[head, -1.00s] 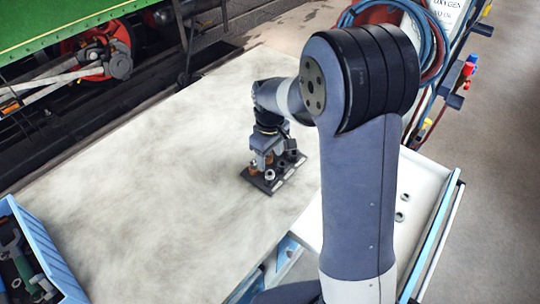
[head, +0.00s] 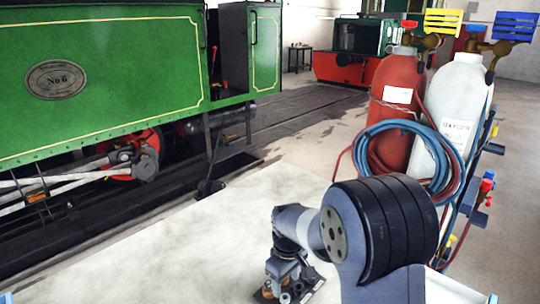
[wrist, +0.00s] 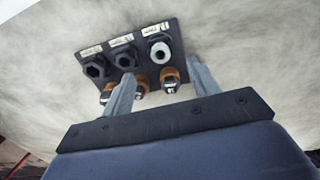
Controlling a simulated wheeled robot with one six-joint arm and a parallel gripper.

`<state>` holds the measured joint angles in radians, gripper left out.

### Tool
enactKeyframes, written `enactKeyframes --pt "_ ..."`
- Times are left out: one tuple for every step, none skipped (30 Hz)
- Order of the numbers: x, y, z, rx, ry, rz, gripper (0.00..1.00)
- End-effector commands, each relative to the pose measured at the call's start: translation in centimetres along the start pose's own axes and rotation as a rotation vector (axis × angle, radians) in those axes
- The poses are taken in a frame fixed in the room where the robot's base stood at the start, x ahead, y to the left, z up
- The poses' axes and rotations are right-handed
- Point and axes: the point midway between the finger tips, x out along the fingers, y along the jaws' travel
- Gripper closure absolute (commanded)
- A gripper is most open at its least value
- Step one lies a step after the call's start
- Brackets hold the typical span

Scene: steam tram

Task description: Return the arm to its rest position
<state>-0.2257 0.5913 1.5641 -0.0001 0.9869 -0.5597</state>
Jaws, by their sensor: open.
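My gripper (head: 285,284) is low in the head view, over a dark plate (head: 262,297) on the pale table top. In the wrist view my gripper (wrist: 160,69) is open, its two fingers spread in front of the plate (wrist: 140,50) with nothing seen gripped. The plate carries two black hex nuts (wrist: 95,69), a pale round fitting (wrist: 160,51) and a row of labels. Several orange-brown fittings (wrist: 168,78) with metal ends stand along its near side. Whether the fingers touch any of these I cannot tell. My arm is bent, its large dark joint at lower right in the head view.
A green locomotive (head: 110,75) stands beyond the table (head: 150,250) at left. Red (head: 394,100) and white (head: 460,100) gas cylinders with coiled hoses (head: 405,150) stand behind my arm at right. The table left of my gripper is clear.

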Motion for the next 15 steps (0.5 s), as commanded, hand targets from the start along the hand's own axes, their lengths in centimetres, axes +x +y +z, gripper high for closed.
enactKeyframes --pt "1.0 0.0 0.0 0.000 -0.001 -0.001 0.43" --pt "1.4 0.0 0.0 0.000 -0.001 -0.001 0.43" --pt "1.9 0.0 0.0 0.000 -0.001 -0.001 0.43" --pt "2.2 0.0 0.0 0.000 -0.001 0.000 0.43" --pt "2.6 0.0 0.0 0.000 0.000 0.000 0.43" --pt "3.1 0.0 0.0 0.000 0.000 0.000 0.43" --pt "3.5 0.0 0.0 0.000 0.000 0.000 0.43" --pt "3.9 0.0 0.0 0.000 0.000 0.000 0.43" --pt "4.3 0.0 0.0 0.000 0.000 0.000 0.43" --pt "4.6 0.0 0.0 0.000 0.000 0.000 0.43" --pt "4.9 0.0 0.0 0.000 0.000 0.000 0.43" --pt "5.2 0.0 0.0 0.000 0.000 0.000 0.43" --pt "5.4 0.0 0.0 0.000 0.000 0.000 0.43" --pt "5.5 0.0 0.0 0.000 0.000 0.000 0.43" --pt "5.6 0.0 0.0 0.000 0.000 0.000 0.43"
